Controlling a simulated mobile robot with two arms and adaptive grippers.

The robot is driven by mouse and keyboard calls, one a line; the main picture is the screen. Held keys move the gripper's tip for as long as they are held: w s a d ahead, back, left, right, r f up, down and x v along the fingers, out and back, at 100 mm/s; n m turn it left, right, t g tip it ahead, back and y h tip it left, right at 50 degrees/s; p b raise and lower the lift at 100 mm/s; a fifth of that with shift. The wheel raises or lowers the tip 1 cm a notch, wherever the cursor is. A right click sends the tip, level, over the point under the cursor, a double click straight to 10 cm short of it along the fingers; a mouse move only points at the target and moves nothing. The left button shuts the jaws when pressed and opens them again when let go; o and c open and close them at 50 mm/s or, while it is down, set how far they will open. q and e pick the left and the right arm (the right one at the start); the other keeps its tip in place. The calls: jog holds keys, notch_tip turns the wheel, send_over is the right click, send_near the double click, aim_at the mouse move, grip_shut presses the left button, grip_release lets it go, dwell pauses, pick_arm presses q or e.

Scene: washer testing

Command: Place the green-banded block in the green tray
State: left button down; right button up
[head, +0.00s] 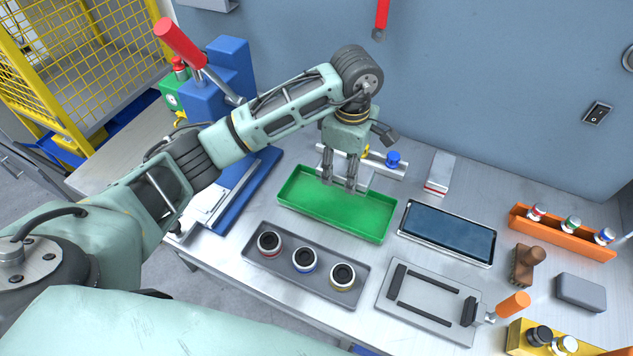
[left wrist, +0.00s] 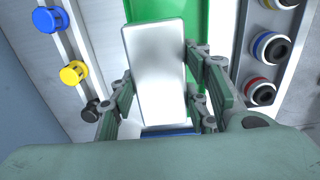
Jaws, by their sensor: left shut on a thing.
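My left gripper (head: 339,184) is shut on a pale silver-white block (left wrist: 158,72), which shows large between the fingers in the left wrist view. No green band can be made out on its visible face, and its lower end is partly hidden by the gripper. In the head view the fingers point down over the back left part of the green tray (head: 372,221), and the block is mostly hidden there. I cannot tell whether the block touches the tray. The tray's visible floor looks empty. It also shows behind the block in the left wrist view (left wrist: 201,20). My right gripper is not in view.
A grey tray with several ringed pucks (head: 304,262) lies in front of the green tray. A dark blue-screened panel (head: 447,232) is to its right. A red-banded block (head: 439,173) and a rail with coloured knobs (head: 392,158) are behind. A blue press (head: 217,92) stands at left.

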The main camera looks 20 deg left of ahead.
pick_arm(q)
jog(key=p, duration=0.2)
send_over(314, 196)
jog(key=f, duration=0.3)
jog(key=shift+w+d+f, duration=0.1)
jog(key=shift+d+f, duration=0.1)
jog(key=shift+f, duration=0.05)
jog(key=shift+a+f, duration=0.15)
jog(key=shift+f, duration=0.25)
notch_tip(314, 196, down, 4)
jog(key=shift+r+p, duration=0.2)
jog(key=shift+p, duration=0.7)
jog(key=shift+f+b, duration=0.2)
jog(key=shift+b, duration=0.1)
jog(key=c, duration=1)
grip_release()
